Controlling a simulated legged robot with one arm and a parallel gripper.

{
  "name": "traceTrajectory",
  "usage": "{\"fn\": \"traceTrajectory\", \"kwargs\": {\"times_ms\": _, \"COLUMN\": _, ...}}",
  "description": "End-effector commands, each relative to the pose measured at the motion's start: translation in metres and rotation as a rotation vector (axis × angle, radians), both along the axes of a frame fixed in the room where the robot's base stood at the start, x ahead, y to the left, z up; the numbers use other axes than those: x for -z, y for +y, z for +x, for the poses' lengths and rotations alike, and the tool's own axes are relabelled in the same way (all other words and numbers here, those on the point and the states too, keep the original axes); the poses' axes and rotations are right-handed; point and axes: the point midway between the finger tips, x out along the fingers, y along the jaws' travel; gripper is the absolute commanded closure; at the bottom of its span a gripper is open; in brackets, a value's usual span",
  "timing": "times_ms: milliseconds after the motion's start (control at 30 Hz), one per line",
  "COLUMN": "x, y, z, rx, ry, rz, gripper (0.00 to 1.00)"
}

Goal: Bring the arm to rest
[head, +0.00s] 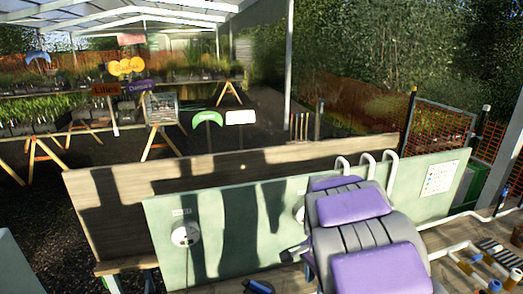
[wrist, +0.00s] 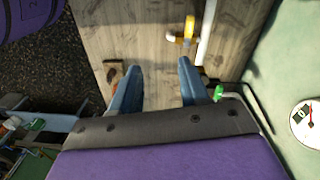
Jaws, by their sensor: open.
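My gripper (wrist: 157,88) shows in the wrist view as two blue fingers spread apart, with nothing between them. Below the fingers is a grey wooden surface (wrist: 135,30). My purple and grey arm fills the lower right middle of the head view, in front of a pale green panel (head: 225,222). I cannot make out the gripper's fingers clearly in the head view.
A round white dial (head: 186,235) is on the green panel; a dial (wrist: 306,122) also shows in the wrist view. A yellow-orange fitting (wrist: 188,32) and a white tube (wrist: 207,30) lie beyond the fingers. More fittings (head: 482,270) lie at the right.

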Motion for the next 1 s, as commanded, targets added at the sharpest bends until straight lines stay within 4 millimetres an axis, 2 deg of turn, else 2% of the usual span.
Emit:
{"fn": "traceTrajectory", "kwargs": {"times_ms": 33, "x": -0.006, "y": -0.002, "z": -0.017, "rx": -0.043, "ry": 0.002, "rz": 0.001, "gripper": 0.55}}
{"fn": "traceTrajectory", "kwargs": {"times_ms": 133, "x": -0.015, "y": -0.004, "z": -0.049, "rx": -0.146, "ry": 0.015, "rz": 0.003, "gripper": 0.55}}
{"fn": "traceTrajectory", "kwargs": {"times_ms": 333, "x": -0.025, "y": -0.005, "z": -0.118, "rx": -0.363, "ry": 0.049, "rz": 0.024, "gripper": 0.55}}
{"fn": "traceTrajectory", "kwargs": {"times_ms": 533, "x": -0.024, "y": -0.001, "z": -0.189, "rx": -0.604, "ry": 0.079, "rz": 0.057, "gripper": 0.55}}
{"fn": "traceTrajectory", "kwargs": {"times_ms": 700, "x": -0.015, "y": 0.004, "z": -0.247, "rx": -0.824, "ry": 0.103, "rz": 0.088, "gripper": 0.55}}
{"fn": "traceTrajectory", "kwargs": {"times_ms": 900, "x": -0.003, "y": 0.007, "z": -0.297, "rx": -1.03, "ry": 0.122, "rz": 0.113, "gripper": 0.55}}
{"fn": "traceTrajectory", "kwargs": {"times_ms": 1000, "x": 0.001, "y": 0.008, "z": -0.31, "rx": -1.087, "ry": 0.131, "rz": 0.121, "gripper": 0.55}}
